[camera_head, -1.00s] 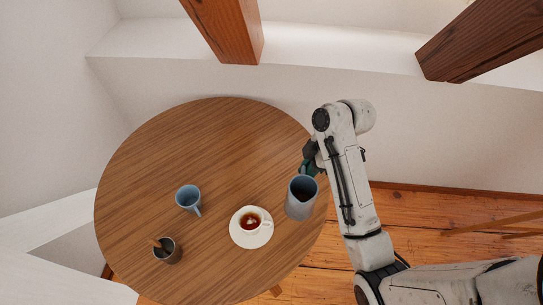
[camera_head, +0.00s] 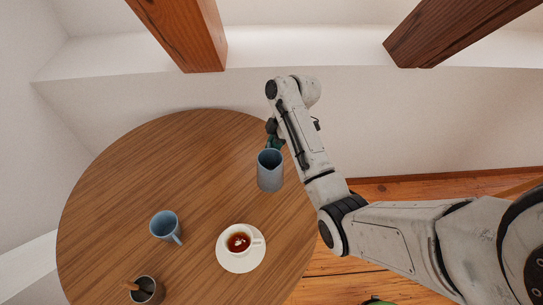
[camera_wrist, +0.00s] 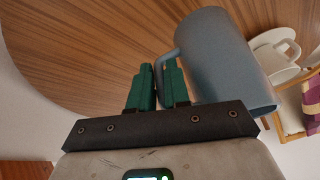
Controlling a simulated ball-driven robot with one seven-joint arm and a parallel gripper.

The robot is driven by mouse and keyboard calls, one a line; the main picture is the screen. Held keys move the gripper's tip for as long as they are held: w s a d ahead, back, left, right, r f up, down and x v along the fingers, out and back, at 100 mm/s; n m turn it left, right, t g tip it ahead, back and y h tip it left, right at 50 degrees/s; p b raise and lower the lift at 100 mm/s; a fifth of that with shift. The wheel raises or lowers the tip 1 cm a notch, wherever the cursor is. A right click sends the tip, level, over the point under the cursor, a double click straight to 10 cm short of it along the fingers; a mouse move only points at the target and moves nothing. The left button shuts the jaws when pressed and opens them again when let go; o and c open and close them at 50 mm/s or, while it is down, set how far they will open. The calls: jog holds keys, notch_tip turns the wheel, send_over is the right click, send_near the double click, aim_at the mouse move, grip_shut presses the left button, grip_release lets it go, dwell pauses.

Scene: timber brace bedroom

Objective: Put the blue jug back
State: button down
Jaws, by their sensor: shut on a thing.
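The blue jug (camera_head: 270,174) is a tall grey-blue vessel over the right part of the round table. My gripper (camera_head: 273,143) is shut on its handle, on the wall side of the jug. In the wrist view the jug (camera_wrist: 222,62) is to the right of my green fingers (camera_wrist: 160,86), with its handle at the fingertips. The jug looks close to upright. I cannot tell whether its base touches the table. Its inside is dark in the head view.
The round wooden table (camera_head: 200,155) is clear at the back and middle. A white teacup with tea (camera_head: 240,243) stands on a saucer (camera_head: 241,265) in front of the jug. A blue mug (camera_head: 164,226) and a dark pot with a spoon (camera_head: 148,291) are left. Timber beams (camera_head: 185,30) stand behind.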

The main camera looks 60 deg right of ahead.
jog(key=shift+w+d+f+p, duration=0.1)
jog(key=shift+w+d+f, duration=0.1)
jog(key=shift+f, duration=0.65)
jog(key=shift+w+d+f+p, duration=0.1)
jog(key=shift+w+d+f, duration=0.15)
jog(key=shift+f, duration=0.65)
jog(key=shift+w+d+f+p, duration=0.1)
jog(key=shift+w+d+f, duration=0.1)
jog(key=shift+f, duration=0.65)
jog(key=c, duration=1.1)
grip_release()
jog(key=shift+r, duration=0.1)
jog(key=v, duration=1.2)
jog(key=shift+p, duration=0.4)
